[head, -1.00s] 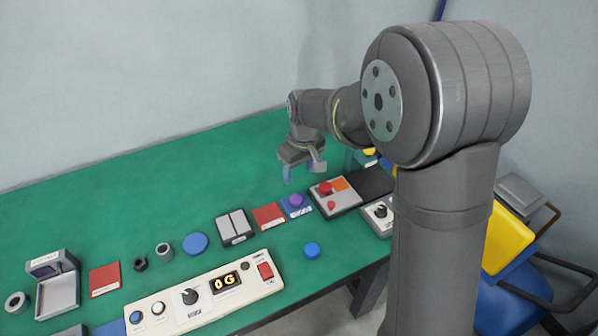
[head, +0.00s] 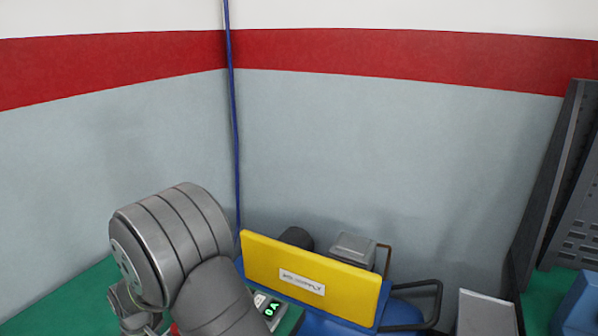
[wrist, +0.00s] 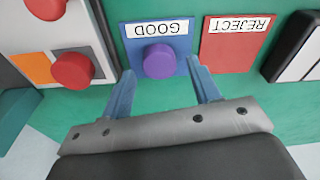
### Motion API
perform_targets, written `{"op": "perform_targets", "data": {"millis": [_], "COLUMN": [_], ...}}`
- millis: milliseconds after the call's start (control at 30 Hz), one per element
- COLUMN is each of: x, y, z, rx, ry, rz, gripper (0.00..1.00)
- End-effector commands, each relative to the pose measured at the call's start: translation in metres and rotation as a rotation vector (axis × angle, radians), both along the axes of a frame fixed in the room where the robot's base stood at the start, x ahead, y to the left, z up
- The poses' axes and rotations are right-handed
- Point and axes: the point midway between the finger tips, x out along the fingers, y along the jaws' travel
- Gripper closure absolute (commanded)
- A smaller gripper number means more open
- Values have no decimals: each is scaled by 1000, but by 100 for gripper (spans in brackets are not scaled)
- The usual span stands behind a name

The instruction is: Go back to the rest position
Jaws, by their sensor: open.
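My gripper (wrist: 162,78) is open and empty in the wrist view, its two blue fingers spread apart. A purple round part (wrist: 159,61) rests on the blue GOOD pad (wrist: 181,42), in line with the gap between the fingertips and apart from them. The head view shows my grey arm at the lower left, and my gripper is hidden or out of frame there.
The red REJECT pad (wrist: 228,50) lies right of the GOOD pad. A box with red buttons (wrist: 72,71) and an orange square stands left.

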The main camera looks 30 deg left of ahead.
Motion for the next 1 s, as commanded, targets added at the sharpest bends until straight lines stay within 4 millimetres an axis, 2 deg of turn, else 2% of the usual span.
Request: {"op": "perform_targets", "data": {"millis": [33, 200, 567, 767, 967, 1000], "x": [0, 0, 0, 0, 0, 1], "y": [0, 0, 0, -1, -2, 0], "z": [9, 23, 26, 18, -14, -2], "rx": [3, 1, 0, -2, -5, 4], "ry": [0, -1, 0, 1, 1, -1], "rz": [0, 0, 0, 0, -1, -1], "gripper": [44, 44, 44, 44, 44, 44]}}
